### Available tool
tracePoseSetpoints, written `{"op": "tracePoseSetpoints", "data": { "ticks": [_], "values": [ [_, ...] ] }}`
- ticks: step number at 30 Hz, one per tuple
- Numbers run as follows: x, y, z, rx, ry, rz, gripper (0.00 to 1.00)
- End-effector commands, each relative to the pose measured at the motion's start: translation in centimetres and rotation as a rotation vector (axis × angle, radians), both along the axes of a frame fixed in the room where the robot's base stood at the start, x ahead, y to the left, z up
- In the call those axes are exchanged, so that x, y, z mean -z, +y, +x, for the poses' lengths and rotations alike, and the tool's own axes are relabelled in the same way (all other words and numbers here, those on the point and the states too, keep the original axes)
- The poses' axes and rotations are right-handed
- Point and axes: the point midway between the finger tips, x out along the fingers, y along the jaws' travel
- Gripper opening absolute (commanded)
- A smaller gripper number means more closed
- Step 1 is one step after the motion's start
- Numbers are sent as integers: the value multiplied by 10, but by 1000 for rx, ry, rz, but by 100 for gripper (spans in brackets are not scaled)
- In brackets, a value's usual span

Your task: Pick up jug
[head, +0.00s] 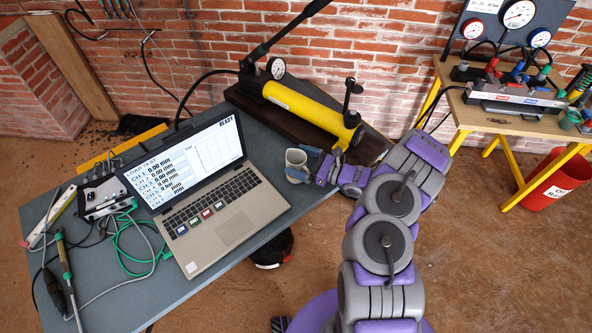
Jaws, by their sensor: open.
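The jug (296,165) looks like a small grey-beige, cup-shaped vessel. It stands upright on the grey table (258,246), just right of the laptop. My arm reaches in from the lower right, and my gripper (314,168) is open close to the jug's right side. The gripper's body hides part of the space there, and I cannot tell whether a finger touches the jug. The jug's handle is not clear at this size.
A laptop (225,233) lies left of the jug. A yellow hydraulic pump (300,104) on a dark board stands behind it. Cables and a sensor box (105,194) fill the table's left side. A wooden bench (480,118) and red bin (556,180) stand right.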

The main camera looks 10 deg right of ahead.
Motion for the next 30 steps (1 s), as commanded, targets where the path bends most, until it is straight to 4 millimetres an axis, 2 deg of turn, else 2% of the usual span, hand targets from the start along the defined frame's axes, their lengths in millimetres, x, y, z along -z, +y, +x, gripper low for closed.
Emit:
{"op": "tracePoseSetpoints", "data": {
  "ticks": [2,26,30],
  "values": [
    [0,-1,0,1,0,0,98],
    [0,-1,0,1,0,0,22],
    [0,-1,0,1,0,0,20]
  ]
}}
